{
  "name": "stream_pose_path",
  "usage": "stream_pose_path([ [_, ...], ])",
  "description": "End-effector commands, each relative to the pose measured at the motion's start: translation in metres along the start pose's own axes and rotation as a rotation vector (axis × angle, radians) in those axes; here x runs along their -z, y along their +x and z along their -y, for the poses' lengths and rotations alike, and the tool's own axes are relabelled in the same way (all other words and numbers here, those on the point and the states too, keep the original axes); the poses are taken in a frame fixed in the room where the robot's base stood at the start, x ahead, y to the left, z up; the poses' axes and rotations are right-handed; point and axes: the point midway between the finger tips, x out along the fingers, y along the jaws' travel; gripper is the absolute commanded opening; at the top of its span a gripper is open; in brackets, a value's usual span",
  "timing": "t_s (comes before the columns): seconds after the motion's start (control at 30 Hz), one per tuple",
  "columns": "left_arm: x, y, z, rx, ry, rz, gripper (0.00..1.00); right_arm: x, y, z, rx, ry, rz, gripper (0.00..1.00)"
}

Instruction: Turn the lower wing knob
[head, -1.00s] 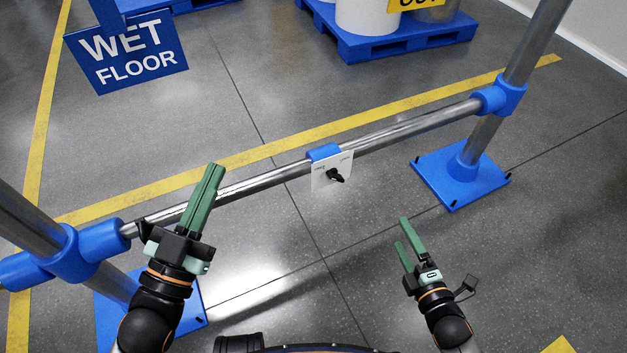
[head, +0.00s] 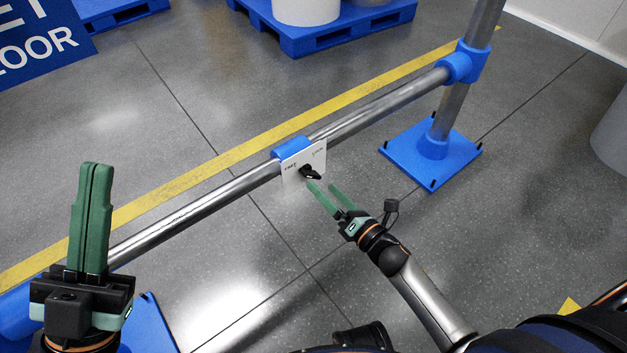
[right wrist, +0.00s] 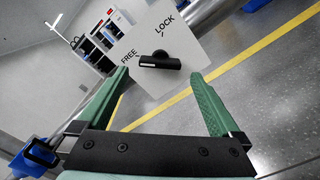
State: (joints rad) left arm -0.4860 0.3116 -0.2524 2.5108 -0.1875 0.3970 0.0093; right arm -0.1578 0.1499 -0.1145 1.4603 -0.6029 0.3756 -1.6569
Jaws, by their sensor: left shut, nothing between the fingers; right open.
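The black wing knob (head: 310,173) sits on a white plate (head: 292,178) that hangs from the rail by a blue clamp. In the right wrist view the knob (right wrist: 160,61) lies between the FREE and LOCK marks, its bar about level in the picture and its pale-marked end toward FREE. My right gripper (head: 330,188) is open just in front of the plate, with its green fingers pointing at the knob. In the right wrist view the knob is beyond the fingertips, between them, apparently untouched. My left gripper (head: 96,168) is shut and empty at the left, far from the knob.
The steel rail (head: 222,194) runs across to a post with a blue foot (head: 430,160) at the right. A blue pallet (head: 345,32) and a wet-floor sign (head: 40,38) stand behind.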

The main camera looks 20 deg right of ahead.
Motion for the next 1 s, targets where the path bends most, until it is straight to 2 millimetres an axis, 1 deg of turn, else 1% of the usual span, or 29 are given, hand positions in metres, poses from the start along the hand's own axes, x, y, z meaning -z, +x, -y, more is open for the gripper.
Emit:
stream_pose_path([
  [0.03,-0.004,-0.004,-0.002,-0.001,0.001,0.002,0.00,0.001,0.011,0.002,-0.002,0.000,0.001,1.00],
  [0.1,-0.007,-0.006,-0.004,-0.002,0.003,0.004,0.00,0.001,0.023,0.001,-0.002,0.000,0.001,1.00],
  [0.2,-0.009,-0.008,-0.005,-0.004,0.005,0.007,0.00,0.001,0.037,0.001,-0.002,0.001,0.001,1.00],
  [0.3,-0.011,-0.010,-0.006,-0.005,0.008,0.008,0.00,0.001,0.045,0.001,0.001,0.002,0.000,1.00],
  [0.43,-0.012,-0.010,-0.007,-0.007,0.010,0.009,0.00,0.001,0.051,0.000,0.001,0.003,0.000,1.00],
  [0.7,-0.012,-0.010,-0.007,-0.007,0.010,0.012,0.00,0.000,0.051,0.000,0.001,0.003,0.000,1.00],
  [1.0,-0.012,-0.010,-0.007,-0.007,0.009,0.012,0.00,0.000,0.051,0.000,0.001,0.003,0.000,0.66],
])
